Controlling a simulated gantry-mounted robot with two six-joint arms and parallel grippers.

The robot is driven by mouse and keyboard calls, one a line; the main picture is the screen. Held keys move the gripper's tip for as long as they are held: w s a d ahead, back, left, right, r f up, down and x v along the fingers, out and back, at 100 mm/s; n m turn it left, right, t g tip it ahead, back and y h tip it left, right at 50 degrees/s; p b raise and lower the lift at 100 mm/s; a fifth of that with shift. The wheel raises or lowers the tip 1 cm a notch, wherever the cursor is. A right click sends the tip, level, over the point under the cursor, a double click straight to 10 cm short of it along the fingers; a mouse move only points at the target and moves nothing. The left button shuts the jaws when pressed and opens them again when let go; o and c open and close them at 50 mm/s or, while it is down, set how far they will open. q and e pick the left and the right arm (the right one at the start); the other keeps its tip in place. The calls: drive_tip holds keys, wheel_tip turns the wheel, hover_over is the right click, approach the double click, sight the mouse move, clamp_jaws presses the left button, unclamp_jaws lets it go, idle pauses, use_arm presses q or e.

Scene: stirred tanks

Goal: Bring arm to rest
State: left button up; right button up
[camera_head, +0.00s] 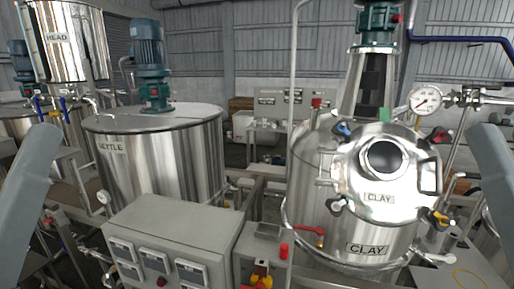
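Two grey arm links of mine show in the head view, one at the left edge and one at the right edge. Both run out of the frame, and neither of my grippers shows. Between them stand the steel tanks: one labelled KETTLE (190,150) at the left and one labelled CLAY (310,190) at the right. The CLAY tank carries a round hatch (350,172) with a dark window, and it looks closed. My visible arm links hold nothing that I can see.
A grey control box (165,232) with several meters stands at the front, with a red button (284,250) to its right. A HEAD tank (85,45) is at the upper left. A pressure gauge (425,99) and pipes are at the right. A vertical pole (293,60) rises mid-frame.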

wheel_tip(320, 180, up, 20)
drive_tip(key=p, duration=1.7)
idle(5.5)
